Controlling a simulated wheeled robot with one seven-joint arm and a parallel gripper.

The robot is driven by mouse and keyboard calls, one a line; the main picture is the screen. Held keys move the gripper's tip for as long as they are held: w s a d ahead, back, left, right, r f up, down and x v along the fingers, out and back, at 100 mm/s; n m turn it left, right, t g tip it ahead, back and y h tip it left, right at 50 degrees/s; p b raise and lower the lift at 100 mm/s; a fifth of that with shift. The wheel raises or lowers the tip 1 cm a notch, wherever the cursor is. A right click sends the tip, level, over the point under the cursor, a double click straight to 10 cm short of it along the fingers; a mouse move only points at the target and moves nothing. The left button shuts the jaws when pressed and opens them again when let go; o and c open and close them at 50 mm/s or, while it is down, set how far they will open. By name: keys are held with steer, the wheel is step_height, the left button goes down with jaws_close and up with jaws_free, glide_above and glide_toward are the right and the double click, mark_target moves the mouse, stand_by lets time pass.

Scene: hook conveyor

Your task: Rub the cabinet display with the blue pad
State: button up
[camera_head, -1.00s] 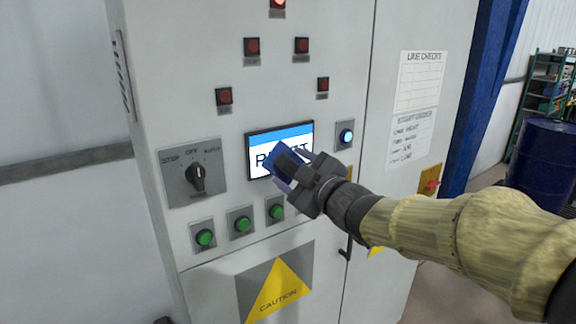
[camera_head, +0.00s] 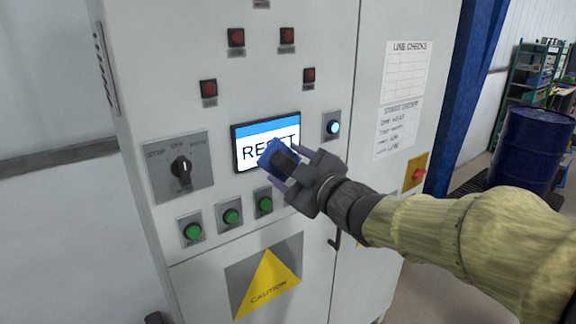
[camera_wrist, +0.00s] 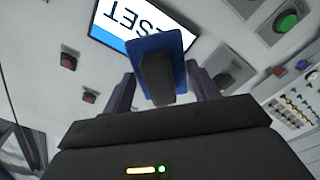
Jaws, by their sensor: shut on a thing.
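The cabinet display (camera_head: 262,136) is a dark-framed screen with a blue top band and the word RESET on white. It also shows at the top of the wrist view (camera_wrist: 118,22), upside down. My gripper (camera_head: 288,162) is shut on the blue pad (camera_head: 272,156), by a dark grip block at its back. In the wrist view the blue pad (camera_wrist: 150,48) stands between the two fingers and overlaps the display's edge. In the head view the pad covers the display's lower right part. Whether the pad touches the screen cannot be told.
The grey cabinet (camera_head: 150,95) carries a rotary switch (camera_head: 181,168), green buttons (camera_head: 231,217), a lit blue button (camera_head: 332,127) and red lamps (camera_head: 236,38) around the display. A red knob on a yellow plate (camera_head: 415,174) is at the right. A blue drum (camera_head: 530,150) stands farther right.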

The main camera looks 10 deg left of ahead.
steer(key=shift+a, duration=0.1)
stand_by(0.3)
steer(key=b, duration=0.3)
glide_toward(257, 153)
steer(key=shift+x, duration=1.45)
steer(key=shift+w+a, duration=0.3)
steer(key=shift+a, duration=0.15)
steer(key=shift+b+x, duration=0.3)
steer(key=shift+x, duration=0.75)
steer(key=w+d+p, duration=0.2)
steer(key=w, duration=0.1)
steer(key=shift+d, duration=0.4)
steer(key=shift+a, duration=0.15)
